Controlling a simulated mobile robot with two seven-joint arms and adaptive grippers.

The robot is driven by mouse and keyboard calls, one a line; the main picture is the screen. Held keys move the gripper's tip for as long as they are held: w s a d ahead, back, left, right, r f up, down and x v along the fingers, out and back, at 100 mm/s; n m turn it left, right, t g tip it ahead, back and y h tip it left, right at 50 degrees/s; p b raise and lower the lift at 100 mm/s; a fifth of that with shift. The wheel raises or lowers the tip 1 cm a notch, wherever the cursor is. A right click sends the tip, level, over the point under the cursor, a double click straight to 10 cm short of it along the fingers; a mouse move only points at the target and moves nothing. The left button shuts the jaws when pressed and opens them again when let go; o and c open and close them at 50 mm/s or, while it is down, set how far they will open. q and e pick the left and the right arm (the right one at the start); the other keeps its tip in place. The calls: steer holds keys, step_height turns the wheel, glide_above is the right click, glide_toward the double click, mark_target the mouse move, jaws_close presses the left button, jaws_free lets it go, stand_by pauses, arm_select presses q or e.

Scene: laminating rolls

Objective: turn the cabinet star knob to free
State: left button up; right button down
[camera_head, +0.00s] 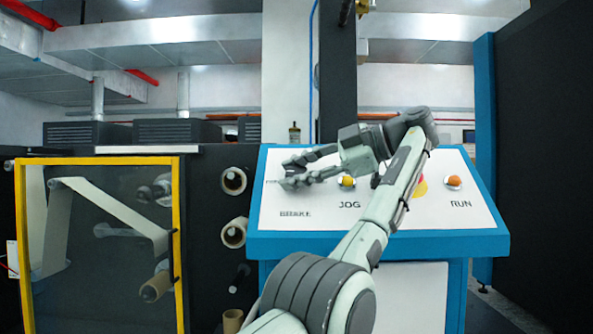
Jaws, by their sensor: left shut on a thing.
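The cabinet (385,243) has a blue frame and a white sloping panel with several controls. My left gripper (286,173) is over the left part of this panel. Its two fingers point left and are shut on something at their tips. This is likely the star knob, but the fingers hide most of it, so its shape and turn angle cannot be read. Small dark lettering (295,213) on the panel below the fingers is too small to read. My right gripper is not in view.
A yellow button (346,182) above JOG and an orange button (453,182) above RUN sit on the panel. A red control (420,186) is partly behind my arm. A yellow-framed guard (178,230) and rolls (234,181) stand at left. A dark wall (548,170) bounds the right.

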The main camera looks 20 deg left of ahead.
arm_select(q)
steer(key=shift+f, duration=0.15)
stand_by(0.5)
steer(key=o, duration=1.2)
steer(key=shift+w+a, duration=0.1)
steer(key=shift+a, duration=0.05)
